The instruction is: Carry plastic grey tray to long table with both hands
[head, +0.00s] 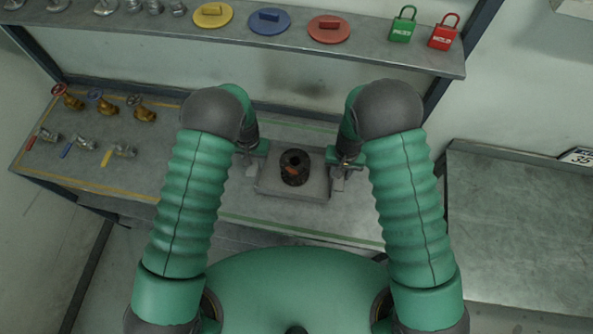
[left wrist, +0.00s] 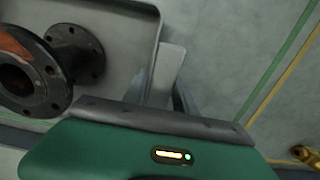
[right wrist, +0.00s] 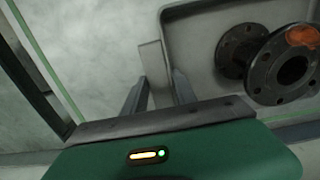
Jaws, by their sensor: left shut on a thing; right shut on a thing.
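The grey plastic tray (head: 290,187) is at the middle of the workbench in the head view, with a dark flanged valve body (head: 294,167) in it. My left gripper (head: 250,165) is at the tray's left end and my right gripper (head: 343,163) at its right end. In the left wrist view, the fingers (left wrist: 163,88) are shut on the tray's end tab (left wrist: 170,65). In the right wrist view, the fingers (right wrist: 157,85) are shut on the opposite tab (right wrist: 152,58). Whether the tray touches the bench cannot be told.
The long metal table (head: 520,225) stands at the right with a clear top, apart from a sign at its back. Several small valves (head: 102,104) sit on the bench's left part. A shelf (head: 340,50) with coloured discs and padlocks runs above the bench.

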